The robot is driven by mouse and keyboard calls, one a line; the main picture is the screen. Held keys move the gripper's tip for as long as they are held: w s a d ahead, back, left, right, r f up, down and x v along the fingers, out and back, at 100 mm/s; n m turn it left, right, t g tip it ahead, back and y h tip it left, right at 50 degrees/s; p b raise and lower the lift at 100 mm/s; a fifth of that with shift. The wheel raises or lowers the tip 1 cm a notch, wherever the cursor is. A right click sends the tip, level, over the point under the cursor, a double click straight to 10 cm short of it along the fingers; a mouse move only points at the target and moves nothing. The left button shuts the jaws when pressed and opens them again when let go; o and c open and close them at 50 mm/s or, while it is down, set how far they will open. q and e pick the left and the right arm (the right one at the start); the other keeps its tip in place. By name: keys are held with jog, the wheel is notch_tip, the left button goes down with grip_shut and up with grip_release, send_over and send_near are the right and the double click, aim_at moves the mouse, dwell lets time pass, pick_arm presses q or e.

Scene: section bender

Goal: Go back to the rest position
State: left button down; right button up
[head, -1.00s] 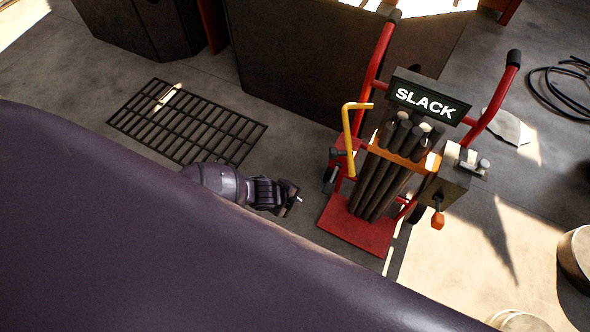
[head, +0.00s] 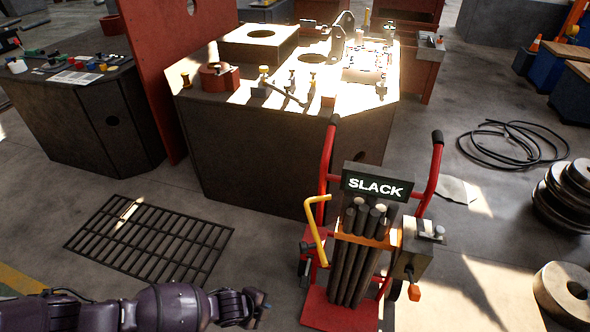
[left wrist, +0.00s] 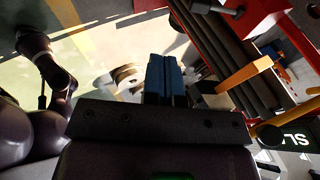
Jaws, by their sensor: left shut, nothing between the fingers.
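My left arm comes in low from the left in the head view. Its gripper (head: 262,304) is near the bottom edge, left of the red cart (head: 340,312) with the SLACK sign (head: 375,187). In the left wrist view the blue fingers (left wrist: 164,77) are together with nothing between them. My right gripper is not in either view.
A large dark workbench (head: 250,150) with fixtures stands behind the cart. A floor grate (head: 150,240) lies left of it. A coiled black hose (head: 512,145) and round metal pieces (head: 565,290) are on the right. Grey floor lies open between grate and cart.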

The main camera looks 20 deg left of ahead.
pick_arm(q)
jog(key=w+d+r+n+t+h, duration=0.1)
jog(key=d+r+n+t, duration=0.3)
jog(key=r, duration=0.5)
jog(key=w+d+r+n+t+h, duration=0.1)
jog(key=w+d+r+n+h, duration=0.1)
jog(key=d+r+n, duration=0.45)
jog(key=s+a+r+n+t+y+p, duration=0.1)
jog(key=s+a+r+n+y, duration=0.1)
jog(key=s+a+r+n, duration=0.3)
jog(key=s+a+r+n+t+y, duration=0.1)
jog(key=s+a+y, duration=0.1)
jog(key=a, duration=0.6)
jog(key=s+a+f+n+y, duration=0.1)
jog(key=s+a+f, duration=0.1)
jog(key=s, duration=0.3)
jog(key=s+a+f+n+g+y, duration=0.1)
jog(key=s+a+f, duration=0.1)
jog(key=s, duration=0.3)
jog(key=shift+s+a+y, duration=0.25)
jog(key=shift+a+y, duration=0.05)
jog(key=shift+a, duration=0.5)
